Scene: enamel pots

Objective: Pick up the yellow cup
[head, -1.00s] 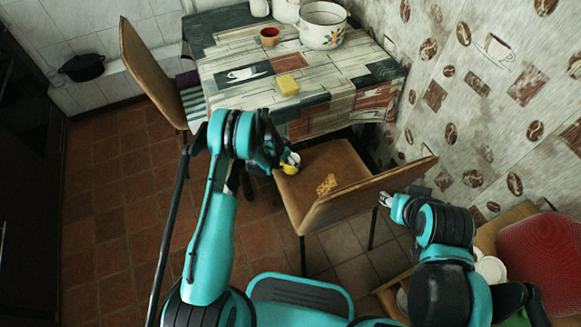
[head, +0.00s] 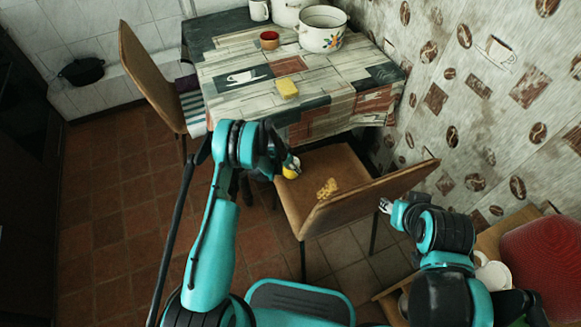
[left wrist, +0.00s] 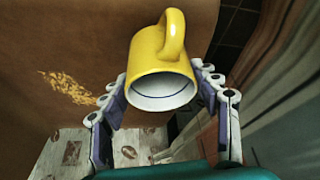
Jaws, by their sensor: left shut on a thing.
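The yellow cup (left wrist: 158,60) fills the top middle of the left wrist view, its handle up and its white inside facing the camera. My left gripper (left wrist: 160,85) has a finger on each side of the cup and is shut on it. In the head view the cup (head: 291,168) shows partly behind my left gripper (head: 285,163), over the left part of the brown chair seat (head: 320,170). I cannot tell whether the cup still touches the seat. My right gripper (head: 385,205) is beside the chair back, small in view; its jaw state is unclear.
A patterned table (head: 230,80) stands behind the chair, with a yellow sponge (head: 287,88), a red cup (head: 269,40) and a white pot (head: 321,30). Yellow crumbs (head: 327,188) lie on the seat. The chair back (head: 370,197) rises at the right.

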